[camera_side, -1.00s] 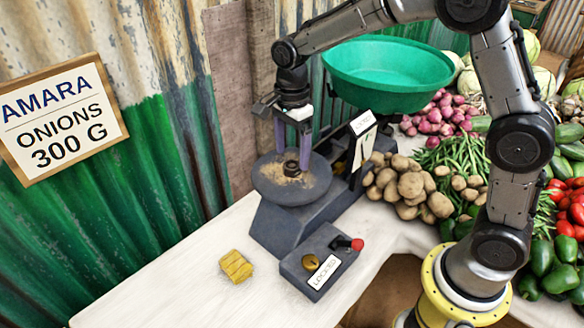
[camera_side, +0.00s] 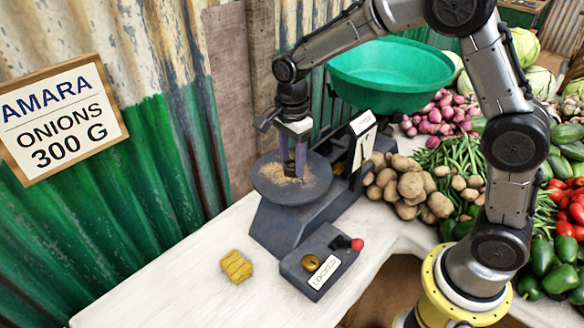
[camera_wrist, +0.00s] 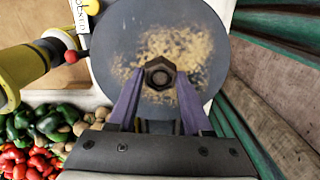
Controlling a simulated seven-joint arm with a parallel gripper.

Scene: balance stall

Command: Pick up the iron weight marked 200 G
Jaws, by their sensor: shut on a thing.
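The iron weight (camera_wrist: 159,74) shows in the wrist view as a dark hexagonal piece with a round hole in its top, over the dark round pan. No 200 G mark is readable on it. My gripper (camera_side: 294,173) is down at the pan (camera_side: 264,189) of the scale in the side view. Its two purple fingers are close together and shut on the weight, which they mostly hide there. In the wrist view the gripper (camera_wrist: 159,95) has a fingertip at each side of the weight. I cannot tell whether the weight still touches the pan.
A locked box (camera_side: 319,262) with a red-knobbed lever stands before the scale. A yellow block (camera_side: 236,266) lies on the white counter (camera_side: 170,285). A green basin (camera_side: 390,72) sits behind the scale. Potatoes (camera_side: 410,186) are piled at its right. A sign (camera_side: 60,120) reads "AMARA ONIONS 300 G".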

